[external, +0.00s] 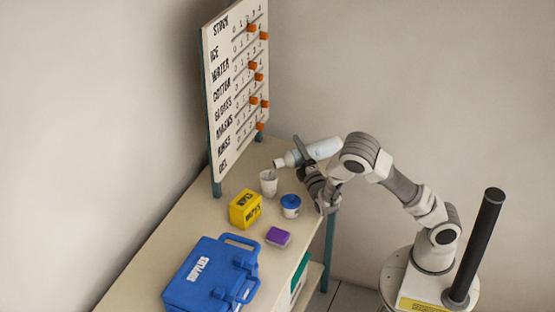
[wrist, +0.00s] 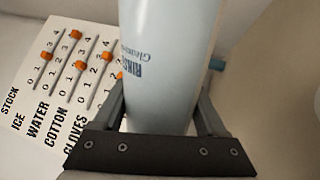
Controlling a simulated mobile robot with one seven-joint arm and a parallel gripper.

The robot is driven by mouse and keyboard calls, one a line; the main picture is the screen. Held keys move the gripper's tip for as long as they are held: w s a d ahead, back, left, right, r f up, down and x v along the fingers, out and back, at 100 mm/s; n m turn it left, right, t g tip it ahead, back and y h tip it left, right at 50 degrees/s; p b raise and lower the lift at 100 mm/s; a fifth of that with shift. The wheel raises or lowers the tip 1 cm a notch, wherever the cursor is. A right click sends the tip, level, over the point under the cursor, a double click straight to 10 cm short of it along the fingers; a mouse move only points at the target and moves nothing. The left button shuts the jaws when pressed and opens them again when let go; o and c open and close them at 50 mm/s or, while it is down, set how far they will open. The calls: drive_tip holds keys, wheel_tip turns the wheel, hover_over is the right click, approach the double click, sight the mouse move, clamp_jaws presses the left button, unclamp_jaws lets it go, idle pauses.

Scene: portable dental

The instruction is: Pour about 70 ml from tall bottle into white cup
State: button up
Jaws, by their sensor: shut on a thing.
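The tall bottle (external: 318,150) is pale blue-white and lies tilted, almost level, with its neck to the left and a little lower. My gripper (external: 303,165) is shut on it and holds it above the table. In the wrist view the bottle (wrist: 165,60) fills the middle, between the fingers of my gripper (wrist: 160,120), with blue lettering on its side. Whether liquid is flowing, or how much is in the cup, I cannot tell.
A blue-lidded jar (external: 290,206), a yellow box (external: 245,208), a purple block (external: 278,237) and a blue supplies case (external: 210,275) stand on the table (external: 165,232). The stock board (external: 236,90) rises behind; it also shows in the wrist view (wrist: 60,90).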

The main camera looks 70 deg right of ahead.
drive_tip(key=shift+f, duration=0.1)
drive_tip(key=shift+s+d+f+m+b, duration=0.1)
drive_tip(key=shift+f+m+b, duration=0.45)
drive_tip(key=shift+b, duration=0.5)
drive_tip(key=shift+d+r+m+g+h, duration=0.1)
drive_tip(key=shift+r+m+g+h, duration=0.3)
drive_tip(key=shift+r+m, duration=0.35)
drive_tip(key=shift+s+r+m, duration=0.1)
drive_tip(key=shift+r+m, duration=0.15)
drive_tip(key=shift+m, duration=0.35)
drive_tip(key=m+b, duration=0.1)
drive_tip(key=f+m+g+b, duration=0.1)
drive_tip(key=b, duration=0.1)
drive_tip(key=shift+s+d+f+h, duration=0.2)
drive_tip(key=shift+f+h, duration=0.1)
drive_tip(key=shift+r, duration=0.1)
